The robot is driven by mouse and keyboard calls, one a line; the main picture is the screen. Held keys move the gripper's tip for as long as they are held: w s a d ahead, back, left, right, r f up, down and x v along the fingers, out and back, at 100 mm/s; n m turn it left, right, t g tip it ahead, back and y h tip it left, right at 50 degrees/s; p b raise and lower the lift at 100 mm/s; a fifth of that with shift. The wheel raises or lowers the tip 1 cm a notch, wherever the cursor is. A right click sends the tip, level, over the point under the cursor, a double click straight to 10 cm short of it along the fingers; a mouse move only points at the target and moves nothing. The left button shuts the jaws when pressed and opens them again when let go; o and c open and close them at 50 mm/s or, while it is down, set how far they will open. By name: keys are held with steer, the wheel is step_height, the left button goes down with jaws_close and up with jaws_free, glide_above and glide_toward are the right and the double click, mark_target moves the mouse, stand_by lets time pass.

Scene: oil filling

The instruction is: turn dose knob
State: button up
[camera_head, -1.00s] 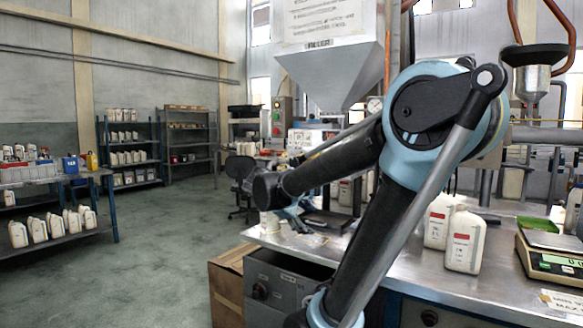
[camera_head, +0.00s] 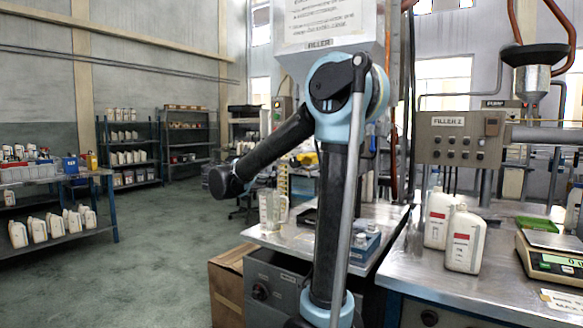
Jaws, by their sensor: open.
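I cannot tell which knob is the dose knob. A round dark knob (camera_head: 260,291) sits on the front of the grey cabinet (camera_head: 285,275) under the left bench. Another dark knob (camera_head: 429,318) shows on the front below the right bench. The FILLER 2 panel (camera_head: 452,138) carries several small dark knobs or buttons. The filler hopper (camera_head: 330,25), labelled FILLER, hangs behind my arm, its lower part covered. My forearm reaches left and down, its end over the floor left of the bench. My gripper cannot be made out beyond it, and no knob is seen touched.
A clear jug (camera_head: 272,211) and a blue holder with small bottles (camera_head: 365,246) stand on the left bench. White bottles (camera_head: 464,240) and a scale (camera_head: 552,262) stand on the right bench. A cardboard box (camera_head: 226,290) is beside the cabinet. The left floor is clear.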

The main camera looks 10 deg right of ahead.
mark_target(293, 163)
steer(key=x, duration=1.5)
steer(key=shift+d, duration=0.1)
steer(key=c, duration=1)
